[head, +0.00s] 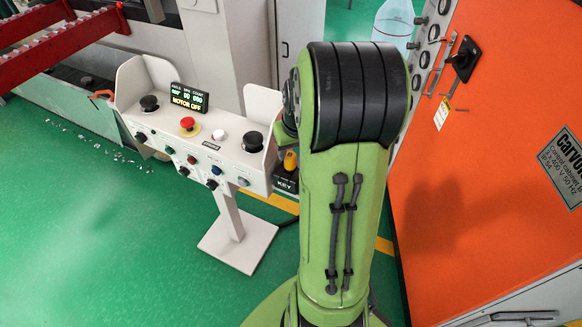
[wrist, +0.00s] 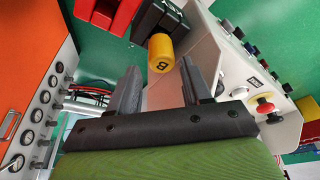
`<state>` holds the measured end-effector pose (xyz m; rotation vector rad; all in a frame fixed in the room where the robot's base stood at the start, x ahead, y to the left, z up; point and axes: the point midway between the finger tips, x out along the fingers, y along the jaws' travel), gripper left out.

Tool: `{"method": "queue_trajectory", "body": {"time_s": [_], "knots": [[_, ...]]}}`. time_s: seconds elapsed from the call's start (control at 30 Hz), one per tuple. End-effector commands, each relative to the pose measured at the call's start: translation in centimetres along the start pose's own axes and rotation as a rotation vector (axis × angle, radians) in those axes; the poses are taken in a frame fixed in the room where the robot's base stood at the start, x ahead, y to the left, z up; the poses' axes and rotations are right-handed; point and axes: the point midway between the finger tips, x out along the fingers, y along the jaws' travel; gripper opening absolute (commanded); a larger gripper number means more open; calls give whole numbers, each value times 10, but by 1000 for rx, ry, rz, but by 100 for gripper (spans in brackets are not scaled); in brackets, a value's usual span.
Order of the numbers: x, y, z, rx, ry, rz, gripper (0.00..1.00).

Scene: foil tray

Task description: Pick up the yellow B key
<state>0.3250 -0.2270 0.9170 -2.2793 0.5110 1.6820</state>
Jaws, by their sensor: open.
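The yellow B key (wrist: 161,54) shows in the wrist view as a short yellow cylinder with a black B, beside black blocks. In the head view the yellow key (head: 290,160) sits above a black holder labelled KEY (head: 286,184), at the right side of the white control console. My gripper (wrist: 159,65) is open in the wrist view, its two dark fingers apart. The key appears in line with the gap between them, around or just beyond the tips; I see no contact. In the head view my green arm hides the gripper.
The white console (head: 205,140) with knobs, a red button and a small display stands close beside the key. A red block (wrist: 113,14) lies near the black blocks (wrist: 157,18). A large orange cabinet (head: 480,150) stands right of my arm.

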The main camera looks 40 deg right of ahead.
Motion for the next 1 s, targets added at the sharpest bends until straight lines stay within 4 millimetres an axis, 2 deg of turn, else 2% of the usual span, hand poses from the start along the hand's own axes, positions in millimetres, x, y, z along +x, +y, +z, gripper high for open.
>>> {"method": "queue_trajectory", "body": {"time_s": [0.03, 0.17, 0.4, 0.6, 0.67, 0.9, 1.0], "knots": [[8, 0, 1, 0, -2, -1, 48], [18, 0, 0, 0, 0, 0, 48], [61, 0, 0, 1, -2, -1, 48], [61, 0, -1, 0, 1, 1, 48], [61, 0, -1, 0, 1, 1, 42], [61, 0, -1, 0, 1, 1, 6], [61, -1, -1, 0, 1, 1, 6]]}}
